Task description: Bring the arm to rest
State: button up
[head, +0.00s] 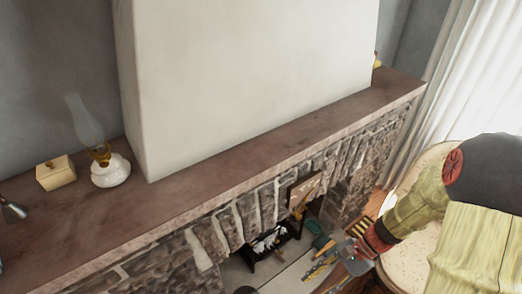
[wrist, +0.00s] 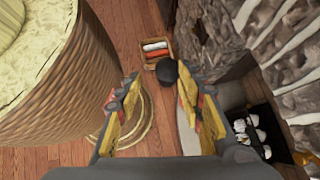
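My arm comes in from the right in the head view and reaches down in front of the stone fireplace. My gripper (head: 321,277) is low in that view, below the mantel. In the wrist view, the two yellow fingers of my gripper (wrist: 165,98) stand well apart, with nothing held between them. A dark round object (wrist: 167,70) shows beyond the fingertips, apart from them as far as I can tell. No teapot is clearly in view.
The mantel (head: 240,165) carries an oil lamp (head: 108,170) and a small yellow box (head: 56,173). A large woven basket-like piece (wrist: 45,95) is left in the wrist view. The stone fireplace wall (wrist: 220,40) is right. Wooden floor (wrist: 115,45) lies between.

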jog(key=s+d+r+n+t+h, duration=0.1)
jog(key=d+r+n+t+h, duration=0.15)
jog(key=r+n+h, duration=0.35)
jog(key=d+r+n+t+h, duration=0.1)
jog(key=d+r+n+h, duration=0.2)
jog(key=r, duration=0.6)
jog(key=s+a+r+n+t, duration=0.2)
jog(key=a+r+n+t, duration=0.1)
jog(key=r, duration=0.9)
jog(key=shift+r+n+t, duration=0.2)
jog(key=shift+n+t, duration=0.3)
jog(key=shift+t, duration=0.65)
